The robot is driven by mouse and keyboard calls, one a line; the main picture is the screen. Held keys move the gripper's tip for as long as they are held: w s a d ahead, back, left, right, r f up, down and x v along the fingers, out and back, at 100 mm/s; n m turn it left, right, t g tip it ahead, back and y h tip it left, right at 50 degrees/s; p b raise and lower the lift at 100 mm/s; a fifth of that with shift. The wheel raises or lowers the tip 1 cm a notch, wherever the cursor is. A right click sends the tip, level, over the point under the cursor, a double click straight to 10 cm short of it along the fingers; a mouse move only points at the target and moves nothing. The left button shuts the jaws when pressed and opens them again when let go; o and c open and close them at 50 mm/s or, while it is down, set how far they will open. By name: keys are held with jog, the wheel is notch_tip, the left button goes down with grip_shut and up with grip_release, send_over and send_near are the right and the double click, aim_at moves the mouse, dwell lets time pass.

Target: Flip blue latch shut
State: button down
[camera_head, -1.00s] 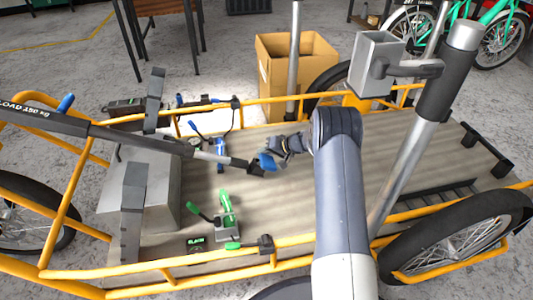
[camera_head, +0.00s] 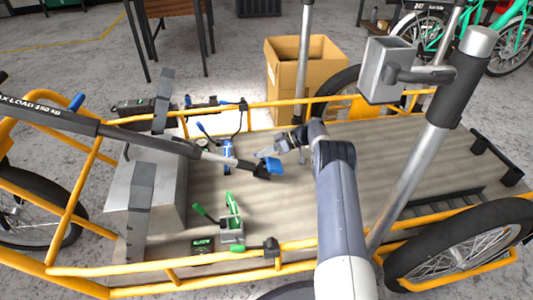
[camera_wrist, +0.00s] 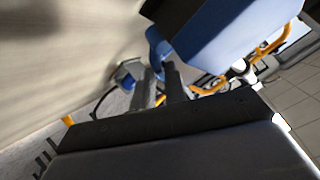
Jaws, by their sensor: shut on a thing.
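A blue-levered latch (camera_head: 227,155) stands on the cargo deck, its blue lever (camera_head: 203,130) slanting up to the left. A blue block (camera_head: 272,166) with black parts is at the end of a dark bar across the deck. My gripper (camera_head: 279,147) is just behind this block. In the wrist view my fingers (camera_wrist: 160,88) are close together, with a small rounded blue part (camera_wrist: 157,44) at their tips and the big blue block (camera_wrist: 235,32) beside them. The grip itself is partly hidden, so I cannot tell which fitting that blue part belongs to.
A green-handled latch (camera_head: 232,227) sits nearer on the deck (camera_head: 280,210). A grey box (camera_head: 145,200) is at the left. A steel post (camera_head: 415,150) rises at the right. An orange frame rail (camera_head: 270,103) borders the deck. A cardboard box (camera_head: 300,70) stands behind.

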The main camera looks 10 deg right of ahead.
jog(key=shift+s+a+r+n+g, duration=0.1)
jog(key=shift+s+a+n+g, duration=0.15)
jog(key=shift+n+g, duration=0.55)
jog(key=shift+s+a+r+n+g, duration=0.1)
jog(key=shift+s+a+n+g, duration=0.25)
jog(key=shift+n, duration=0.85)
jog(key=shift+w+d+g, duration=0.1)
jog(key=shift+g, duration=0.15)
jog(key=c, duration=1.5)
grip_release()
jog(key=shift+o, duration=0.3)
jog(key=shift+d, duration=0.1)
